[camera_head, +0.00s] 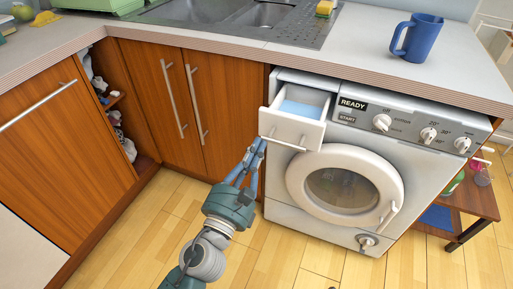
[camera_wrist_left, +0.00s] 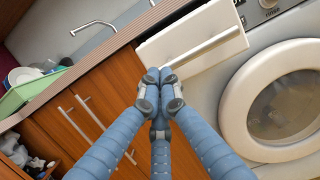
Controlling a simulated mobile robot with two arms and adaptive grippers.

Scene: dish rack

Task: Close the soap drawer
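The soap drawer (camera_head: 312,131) is pulled out of the upper left of the white washing machine (camera_head: 274,212), and its light blue inside shows from above. Its white front with a bar handle (camera_wrist_left: 205,48) also fills the top of the left wrist view. My left gripper (camera_head: 257,147) is at the left end of the drawer front, slightly below it. In the left wrist view its fingers (camera_wrist_left: 159,82) are drawn together with nothing between them. The tips overlap the left end of the handle; I cannot tell whether they touch it. My right gripper is not in view.
The worktop (camera_head: 366,61) overhangs the machine and carries a blue mug (camera_head: 421,38) and a sponge (camera_head: 325,8) by the sink. The round door (camera_head: 344,184) is shut below the drawer. Wooden cabinets (camera_head: 150,92) stand left. The floor in front is clear.

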